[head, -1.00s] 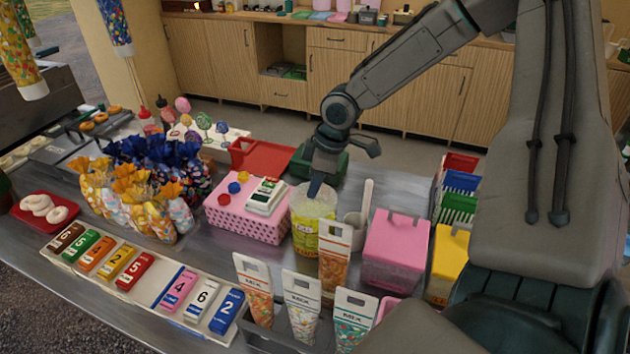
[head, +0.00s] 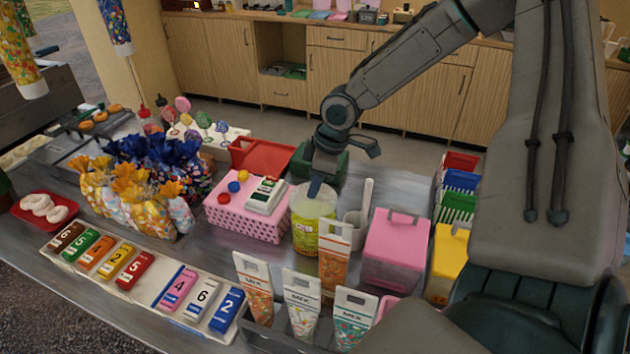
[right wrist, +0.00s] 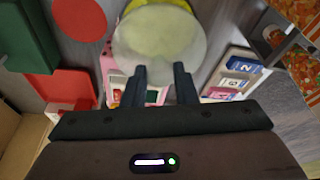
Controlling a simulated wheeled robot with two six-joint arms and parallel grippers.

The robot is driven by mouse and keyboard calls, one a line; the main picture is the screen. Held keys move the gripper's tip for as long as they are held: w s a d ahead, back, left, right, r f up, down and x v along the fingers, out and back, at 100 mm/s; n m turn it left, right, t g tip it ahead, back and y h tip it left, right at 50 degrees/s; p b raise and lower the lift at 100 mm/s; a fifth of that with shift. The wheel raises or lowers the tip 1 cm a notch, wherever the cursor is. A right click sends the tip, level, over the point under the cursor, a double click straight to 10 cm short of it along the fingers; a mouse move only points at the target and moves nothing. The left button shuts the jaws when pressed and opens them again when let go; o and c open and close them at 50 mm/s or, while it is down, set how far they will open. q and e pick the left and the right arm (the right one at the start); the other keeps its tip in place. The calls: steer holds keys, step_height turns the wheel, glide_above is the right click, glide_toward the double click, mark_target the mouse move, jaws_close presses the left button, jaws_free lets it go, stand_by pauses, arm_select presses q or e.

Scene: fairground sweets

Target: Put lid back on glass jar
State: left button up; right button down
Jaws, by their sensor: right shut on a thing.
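The glass jar (head: 306,240) with yellow-green contents stands on the metal counter, beside the pink dotted box. A pale, see-through round lid (right wrist: 160,45) is at the jar's mouth; its top also shows in the head view (head: 314,206). My right gripper (head: 316,188) comes down from above and is shut on the lid, at its near edge in the right wrist view (right wrist: 158,72). A strip of yellow jar shows beyond the lid there. I cannot tell whether the lid is fully seated or just above the rim. My left gripper is out of view.
The pink dotted box (head: 240,222) stands close left of the jar. A grey scoop cup (head: 354,226) and pink bin (head: 395,250) are to its right. Upright candy packets (head: 334,262) stand in front. A red tray (head: 262,155) lies behind.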

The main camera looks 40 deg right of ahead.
steer(key=c, duration=0.6)
jaws_free()
steer(key=shift+r, duration=0.1)
steer(key=shift+r+p, duration=3)
steer(key=shift+r, duration=0.45)
jaws_close()
steer(key=shift+f, duration=0.25)
